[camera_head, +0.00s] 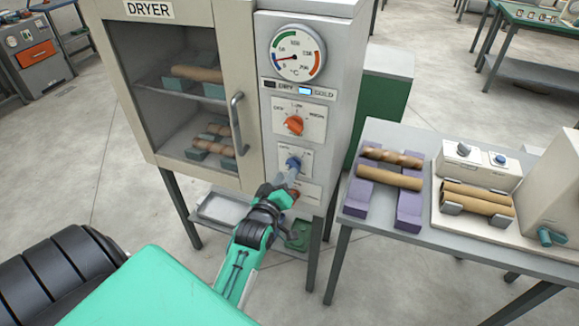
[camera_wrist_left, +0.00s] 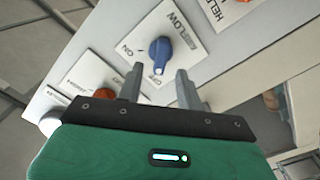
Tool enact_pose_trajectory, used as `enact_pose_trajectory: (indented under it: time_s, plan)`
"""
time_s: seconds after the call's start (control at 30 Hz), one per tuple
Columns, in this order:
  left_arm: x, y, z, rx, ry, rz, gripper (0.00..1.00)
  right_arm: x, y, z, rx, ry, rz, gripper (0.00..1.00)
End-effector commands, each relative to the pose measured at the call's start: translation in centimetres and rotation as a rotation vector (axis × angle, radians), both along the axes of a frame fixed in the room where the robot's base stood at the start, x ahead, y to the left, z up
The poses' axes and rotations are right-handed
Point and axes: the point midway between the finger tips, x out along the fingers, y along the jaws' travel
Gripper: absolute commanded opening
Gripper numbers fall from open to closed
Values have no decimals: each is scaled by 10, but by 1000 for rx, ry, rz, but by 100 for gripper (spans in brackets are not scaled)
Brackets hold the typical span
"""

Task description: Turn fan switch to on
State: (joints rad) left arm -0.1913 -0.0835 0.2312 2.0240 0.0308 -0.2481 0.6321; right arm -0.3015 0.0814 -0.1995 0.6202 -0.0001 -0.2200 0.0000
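The fan switch is a blue knob (camera_head: 293,163) on a white plate on the dryer's front control panel. My left gripper (camera_head: 290,179) is at the panel, just below the knob. In the left wrist view the left gripper (camera_wrist_left: 158,78) is open, its fingers apart and empty, with the knob just beyond the gap between the tips. Contact cannot be told. My right gripper is out of view.
An orange knob (camera_head: 293,124) and a dial gauge (camera_head: 298,53) are above the fan switch. A red-brown knob (camera_wrist_left: 104,90) is close beside my left finger. The dryer's door handle (camera_head: 237,122) stands out at left. A table (camera_head: 352,213) with rollers stands at right.

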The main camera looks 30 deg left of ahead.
Motion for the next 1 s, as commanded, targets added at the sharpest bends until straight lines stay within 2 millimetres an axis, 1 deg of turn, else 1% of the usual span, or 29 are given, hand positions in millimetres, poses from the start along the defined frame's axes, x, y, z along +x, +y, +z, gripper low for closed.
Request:
enact_pose_trajectory:
  time_s: [0.03, 0.1, 0.3, 0.67, 0.7, 0.77, 0.8, 0.83, 0.87, 1.0]
  plan:
    - [9, 2, 3, 0, -1, 0, 36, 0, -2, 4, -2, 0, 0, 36]
    - [18, 4, 2, -1, -1, 1, 36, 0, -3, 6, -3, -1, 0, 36]
    - [34, 8, 1, 0, -1, 1, 36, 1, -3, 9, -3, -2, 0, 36]
    - [37, 9, 0, 0, 0, 0, 36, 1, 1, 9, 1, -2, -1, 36]
    - [37, 9, 0, 0, 0, 0, 28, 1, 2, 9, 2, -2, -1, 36]
    - [37, 9, 0, 0, 0, 0, 17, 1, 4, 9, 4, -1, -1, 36]
    - [37, 9, 0, 0, 0, 0, 9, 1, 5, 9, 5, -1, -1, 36]
    - [37, 9, 0, 0, 0, 0, 3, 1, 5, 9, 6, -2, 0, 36]
    - [37, 9, 0, 0, 0, 0, 0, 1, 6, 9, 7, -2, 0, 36]
    - [37, 9, 0, 1, 0, 0, 0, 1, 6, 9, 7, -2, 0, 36]
